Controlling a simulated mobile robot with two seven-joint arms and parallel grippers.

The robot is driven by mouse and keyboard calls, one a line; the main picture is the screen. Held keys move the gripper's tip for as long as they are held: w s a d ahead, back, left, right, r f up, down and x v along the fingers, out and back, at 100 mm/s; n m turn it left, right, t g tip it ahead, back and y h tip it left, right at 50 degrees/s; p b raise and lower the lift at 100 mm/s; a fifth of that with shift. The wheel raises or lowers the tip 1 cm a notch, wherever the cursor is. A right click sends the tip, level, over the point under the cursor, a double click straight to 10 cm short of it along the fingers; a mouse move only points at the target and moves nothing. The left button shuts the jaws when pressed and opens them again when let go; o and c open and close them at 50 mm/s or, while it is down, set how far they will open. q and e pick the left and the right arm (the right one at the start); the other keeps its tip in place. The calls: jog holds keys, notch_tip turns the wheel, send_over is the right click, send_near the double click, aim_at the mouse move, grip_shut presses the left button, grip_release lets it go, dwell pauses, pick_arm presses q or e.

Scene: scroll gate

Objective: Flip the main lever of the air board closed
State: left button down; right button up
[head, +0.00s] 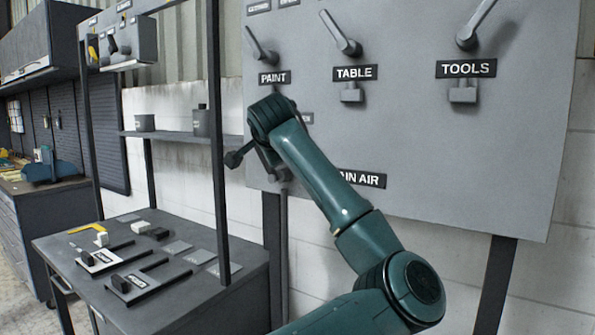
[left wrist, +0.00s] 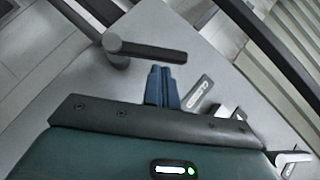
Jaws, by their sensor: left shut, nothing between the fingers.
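The grey air board (head: 450,130) fills the right of the head view. The "MAIN AIR" label (head: 370,180) shows low on it, its left part hidden by my green left arm. A dark lever (left wrist: 150,50), seemingly the main one, shows in the left wrist view with its bar lying across the picture. My left gripper (left wrist: 163,85) has its blue fingers shut and empty, just below that bar in the picture; whether they touch it I cannot tell. In the head view my left wrist hides most of the lever area. My right gripper is not in view.
The paint lever (head: 262,50), table lever (head: 342,38) and tools lever (head: 475,25) stand along the board's upper part. A dark rack post (head: 216,140) and shelf (head: 180,137) stand left of the board. A grey table (head: 190,295) with several small items is below.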

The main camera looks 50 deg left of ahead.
pick_arm(q)
jog(key=shift+s+a+h, duration=0.1)
jog(key=shift+a+h, duration=0.25)
jog(key=shift+h, duration=0.05)
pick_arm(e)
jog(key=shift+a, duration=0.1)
pick_arm(q)
jog(key=shift+n, duration=0.3)
